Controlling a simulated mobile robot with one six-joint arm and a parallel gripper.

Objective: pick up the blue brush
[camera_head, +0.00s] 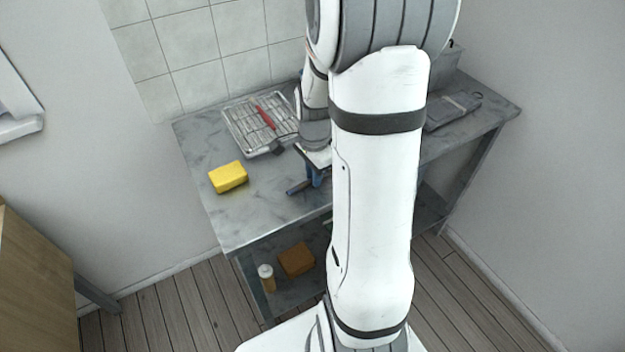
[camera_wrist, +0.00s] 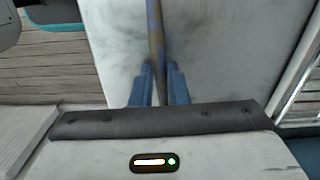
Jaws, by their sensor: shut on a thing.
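My gripper (camera_head: 317,178) is over the front part of the grey worktop, partly hidden behind my arm in the head view. In the wrist view its two blue fingers (camera_wrist: 161,80) are closed on a thin, blue and brownish stick, which I take for the handle of the blue brush (camera_wrist: 155,30). The stick runs from between the fingers to the top edge of that view. In the head view a dark blue end of the brush (camera_head: 297,188) sticks out left of the fingers. The rest of it is hidden. I cannot tell whether it touches the worktop.
The worktop (camera_head: 235,226) also holds a yellow sponge-like block (camera_head: 228,177), a metal tray (camera_head: 236,128) with a red item (camera_head: 265,117), and a flat grey object (camera_head: 452,110) at right. A brown block (camera_head: 296,260) and small bottle (camera_head: 266,277) stand on the lower shelf.

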